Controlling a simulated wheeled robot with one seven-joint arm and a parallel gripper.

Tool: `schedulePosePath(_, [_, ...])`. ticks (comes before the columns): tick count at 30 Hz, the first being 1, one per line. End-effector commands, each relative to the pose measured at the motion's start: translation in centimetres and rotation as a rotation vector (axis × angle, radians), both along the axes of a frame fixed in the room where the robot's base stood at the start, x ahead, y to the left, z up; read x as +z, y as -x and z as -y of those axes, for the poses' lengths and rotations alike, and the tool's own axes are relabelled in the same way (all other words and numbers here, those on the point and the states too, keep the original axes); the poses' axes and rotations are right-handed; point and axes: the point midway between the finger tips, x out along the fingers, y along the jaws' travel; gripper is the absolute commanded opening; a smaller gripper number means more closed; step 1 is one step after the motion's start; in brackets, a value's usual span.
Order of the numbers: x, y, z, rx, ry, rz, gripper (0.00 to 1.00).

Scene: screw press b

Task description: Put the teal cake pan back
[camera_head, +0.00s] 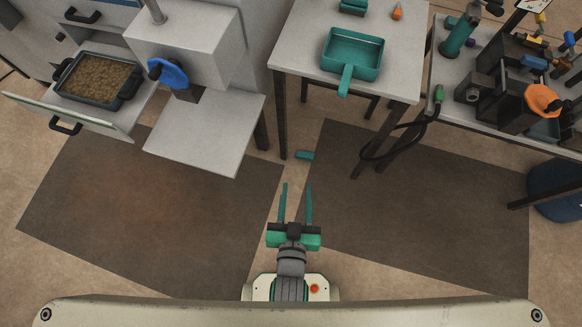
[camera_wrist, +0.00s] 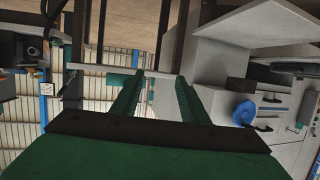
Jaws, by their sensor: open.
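The teal cake pan (camera_head: 352,52), square with a short handle toward me, sits upright on the small light-topped table (camera_head: 305,52) in the head view. It looks empty. Its handle sticks out over the near part of the tabletop. My gripper (camera_head: 297,187) is open and empty, its two teal fingers pointing forward, well short of the table and pan. In the wrist view my gripper (camera_wrist: 157,77) also shows open with nothing between the fingers. I cannot make out the pan clearly in the wrist view.
A grey machine with a blue knob (camera_head: 168,72) and a flat shelf (camera_head: 205,135) stands left. An open drawer holds a dark tray (camera_head: 68,88) of brown grains. A teal block (camera_head: 305,155) lies on the floor. A cluttered bench (camera_head: 450,95) with a hanging hose stands right.

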Motion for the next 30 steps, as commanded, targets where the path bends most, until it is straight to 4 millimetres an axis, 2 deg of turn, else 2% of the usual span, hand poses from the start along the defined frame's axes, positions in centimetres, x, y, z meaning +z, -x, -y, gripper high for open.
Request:
schedulePosePath(1, [0.0,2.0,-0.3,0.012,0.001,-0.002,0.4])
schedulePosePath(6, [1.3,6.8,-1.0,0.045,0.009,0.03,0.4])
schedulePosePath(12, [2.9,10.2,-1.4,0.072,0.017,0.059,0.4])
schedulePosePath(17, [3.5,11.0,-1.4,0.078,0.019,0.069,0.4])
schedulePosePath(30, [3.5,10.9,-1.4,0.078,0.019,0.069,0.4])
